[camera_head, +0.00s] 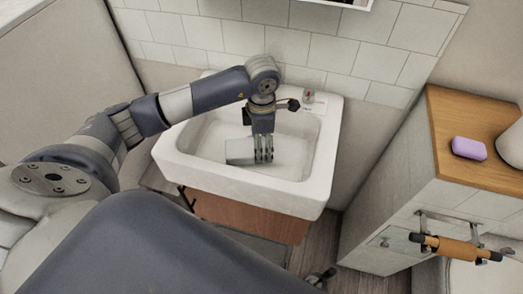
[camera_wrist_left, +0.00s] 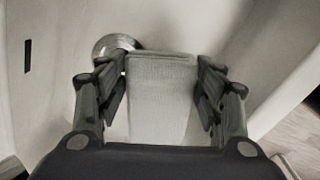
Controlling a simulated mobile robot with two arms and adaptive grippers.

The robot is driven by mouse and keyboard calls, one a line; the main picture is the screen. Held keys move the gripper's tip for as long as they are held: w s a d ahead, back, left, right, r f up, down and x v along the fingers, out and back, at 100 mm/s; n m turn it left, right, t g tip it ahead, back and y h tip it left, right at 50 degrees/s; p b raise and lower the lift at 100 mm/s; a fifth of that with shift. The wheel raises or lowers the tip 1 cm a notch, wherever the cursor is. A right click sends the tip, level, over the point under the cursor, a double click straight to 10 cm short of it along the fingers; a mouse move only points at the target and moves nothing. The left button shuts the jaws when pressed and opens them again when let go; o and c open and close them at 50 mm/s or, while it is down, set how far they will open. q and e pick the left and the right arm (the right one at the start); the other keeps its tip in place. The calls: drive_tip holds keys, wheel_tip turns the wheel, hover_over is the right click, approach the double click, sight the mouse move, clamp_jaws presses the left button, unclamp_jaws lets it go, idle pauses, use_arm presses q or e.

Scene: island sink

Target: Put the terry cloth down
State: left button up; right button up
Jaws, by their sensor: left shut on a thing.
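The terry cloth (camera_head: 239,150) is a pale grey-white folded piece inside the white sink basin (camera_head: 317,192). My left gripper (camera_head: 263,158) reaches down into the basin and is shut on the cloth. In the left wrist view the cloth (camera_wrist_left: 160,95) fills the space between the two fingers of my left gripper (camera_wrist_left: 161,90). I cannot tell whether the cloth touches the basin floor. My right gripper is not in view.
A round metal drain (camera_wrist_left: 117,45) shows beside the cloth. A small faucet part (camera_head: 309,97) stands at the sink's back right. A wooden-topped cabinet (camera_head: 460,120) with a purple soap bar (camera_head: 468,148) is at right. The basin's right side is free.

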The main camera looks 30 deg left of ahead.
use_arm(q)
wheel_tip(320, 180, down, 4)
drive_tip(key=shift+f, duration=0.15)
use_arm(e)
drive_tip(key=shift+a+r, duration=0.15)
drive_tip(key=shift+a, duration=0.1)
use_arm(q)
drive_tip(key=shift+f, duration=0.2)
drive_tip(key=o, duration=1)
drive_tip(key=shift+r, duration=0.1)
drive_tip(key=shift+r, duration=0.1)
drive_tip(key=shift+r, duration=0.3)
wheel_tip(320, 180, up, 7)
drive_tip(key=shift+b, duration=0.35)
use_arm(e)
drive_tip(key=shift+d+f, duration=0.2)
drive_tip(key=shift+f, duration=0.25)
